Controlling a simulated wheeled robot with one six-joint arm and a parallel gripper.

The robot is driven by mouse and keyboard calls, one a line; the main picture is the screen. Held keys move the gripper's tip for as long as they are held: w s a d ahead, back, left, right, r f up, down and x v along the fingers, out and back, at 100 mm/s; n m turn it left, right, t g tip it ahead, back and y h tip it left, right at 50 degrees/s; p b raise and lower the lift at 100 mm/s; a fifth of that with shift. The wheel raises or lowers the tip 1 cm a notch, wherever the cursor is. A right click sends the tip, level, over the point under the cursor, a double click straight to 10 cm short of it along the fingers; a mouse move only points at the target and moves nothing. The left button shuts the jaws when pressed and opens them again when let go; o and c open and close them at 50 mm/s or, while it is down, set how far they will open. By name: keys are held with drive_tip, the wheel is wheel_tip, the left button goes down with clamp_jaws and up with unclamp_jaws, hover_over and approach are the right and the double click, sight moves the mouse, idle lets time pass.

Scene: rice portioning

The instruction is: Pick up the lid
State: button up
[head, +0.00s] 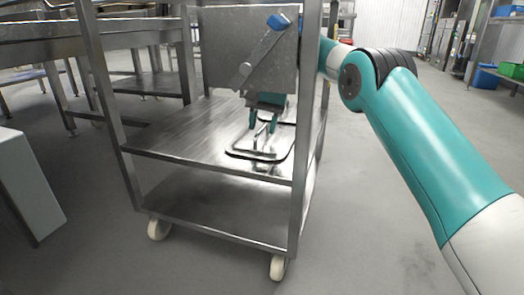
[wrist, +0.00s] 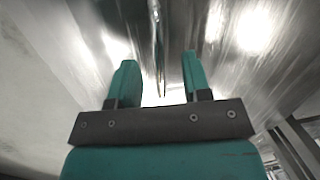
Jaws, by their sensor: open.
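The lid (head: 258,158) lies flat on the middle shelf of a steel cart. It looks like shiny metal with a dark, rounded rectangular rim, and its surface blends with the shelf. My gripper (head: 262,127) points down just above it, with its two teal fingers apart. In the wrist view the open fingers (wrist: 159,60) stand on either side of a thin metal bar (wrist: 157,35), which seems to be the lid's handle. The bar does not visibly touch either finger. How deep it sits between them is hard to tell.
The steel cart's middle shelf (head: 180,140) is bare to the left of the lid. Upright posts (head: 303,130) frame the shelf, and a metal box (head: 245,40) with a blue-tipped lever hangs above. A steel table (head: 40,50) stands at the left. Blue and green bins (head: 487,77) are far right.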

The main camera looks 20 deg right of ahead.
wheel_tip(320, 180, down, 2)
drive_tip(key=shift+a+b, duration=0.15)
drive_tip(key=shift+b, duration=0.3)
drive_tip(key=shift+r, duration=0.1)
clamp_jaws()
